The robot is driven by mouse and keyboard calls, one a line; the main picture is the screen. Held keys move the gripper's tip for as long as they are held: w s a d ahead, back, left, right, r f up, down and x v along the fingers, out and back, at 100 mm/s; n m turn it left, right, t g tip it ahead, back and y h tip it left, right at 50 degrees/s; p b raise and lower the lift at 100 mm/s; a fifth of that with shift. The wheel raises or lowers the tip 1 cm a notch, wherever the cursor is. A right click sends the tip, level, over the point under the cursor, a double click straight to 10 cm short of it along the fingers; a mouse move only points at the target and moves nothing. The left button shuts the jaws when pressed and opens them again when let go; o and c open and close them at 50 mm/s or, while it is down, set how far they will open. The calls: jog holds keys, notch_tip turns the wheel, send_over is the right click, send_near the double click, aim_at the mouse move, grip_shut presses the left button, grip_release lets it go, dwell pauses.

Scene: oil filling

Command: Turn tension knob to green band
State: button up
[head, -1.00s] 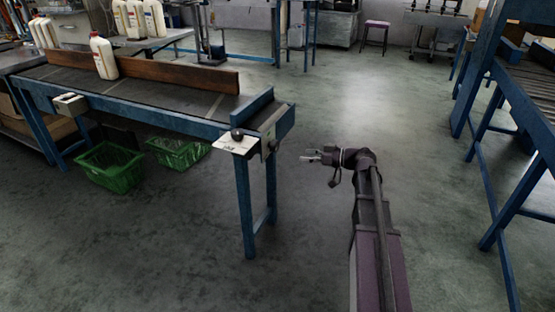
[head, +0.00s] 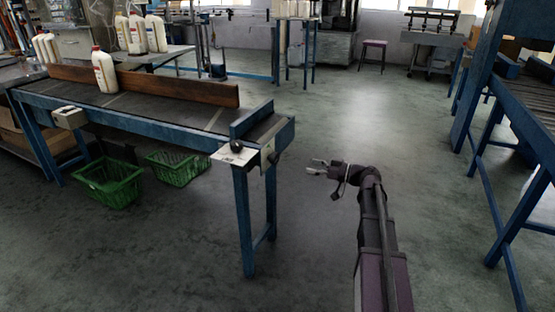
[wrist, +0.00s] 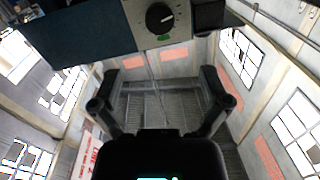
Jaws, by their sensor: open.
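The tension knob (wrist: 159,18) is a black dial with a white pointer line on a pale plate, at the top of the wrist view. The green band (wrist: 164,37) is a small green mark on the plate's edge just below it.
A blue-framed conveyor (head: 140,112) carries a white bottle (head: 104,70) and a brown guide board (head: 165,86). Green baskets (head: 110,183) lie on the floor below it. A blue roller frame (head: 510,170) stands at right. The floor between is clear.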

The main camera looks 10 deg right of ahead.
aim_at(277, 159)
jog(key=x, duration=1.3)
